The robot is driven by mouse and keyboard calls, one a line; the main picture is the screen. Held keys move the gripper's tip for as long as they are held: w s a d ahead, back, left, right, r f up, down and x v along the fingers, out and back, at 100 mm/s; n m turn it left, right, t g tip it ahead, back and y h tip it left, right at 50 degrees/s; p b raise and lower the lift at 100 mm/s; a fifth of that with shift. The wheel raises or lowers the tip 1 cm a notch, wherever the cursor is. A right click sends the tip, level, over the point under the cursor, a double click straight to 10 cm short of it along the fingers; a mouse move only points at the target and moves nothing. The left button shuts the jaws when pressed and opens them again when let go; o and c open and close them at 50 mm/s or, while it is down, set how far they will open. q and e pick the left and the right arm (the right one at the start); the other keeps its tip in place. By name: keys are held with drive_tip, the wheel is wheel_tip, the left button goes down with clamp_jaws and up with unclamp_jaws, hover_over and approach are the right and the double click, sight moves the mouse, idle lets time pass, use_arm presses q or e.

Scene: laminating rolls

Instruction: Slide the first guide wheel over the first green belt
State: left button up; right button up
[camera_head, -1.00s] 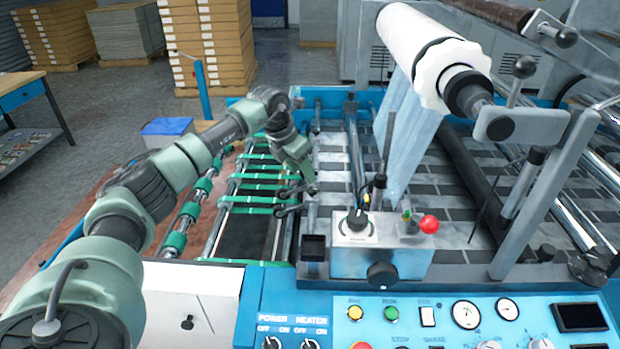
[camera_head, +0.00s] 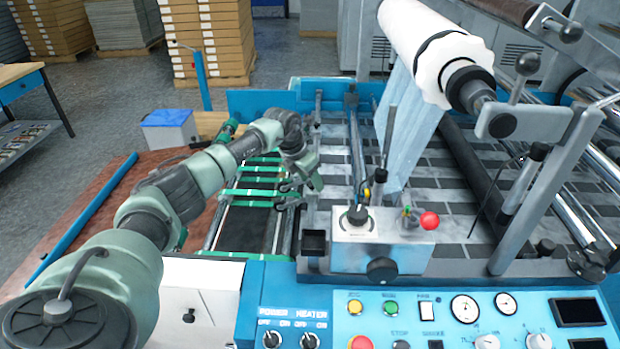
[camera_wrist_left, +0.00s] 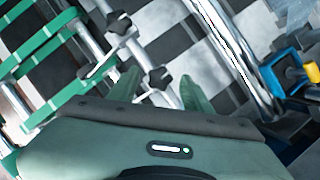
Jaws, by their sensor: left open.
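Several green belts (camera_head: 252,193) run across the left part of the machine. They also show at the left of the left wrist view (camera_wrist_left: 45,55). Two guide wheels on dark arms sit on a metal rod just right of the belts: the far one (camera_head: 287,187) and the near one (camera_head: 282,205). In the left wrist view, one (camera_wrist_left: 118,24) lies ahead of the fingers and the other (camera_wrist_left: 158,78) between or just beyond the fingertips. My left gripper (camera_head: 314,184) is open above the rod, right of the wheels; contact cannot be told. My right gripper is out of view.
A metal control box (camera_head: 380,240) with a red knob (camera_head: 429,221) stands close to the right. A white roll (camera_head: 425,45) feeds bluish film down behind it. The blue control panel (camera_head: 440,305) is in front. A metal bar (camera_wrist_left: 235,50) runs right of my fingers.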

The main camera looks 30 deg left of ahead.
use_arm(q)
clamp_jaws()
idle(1.4)
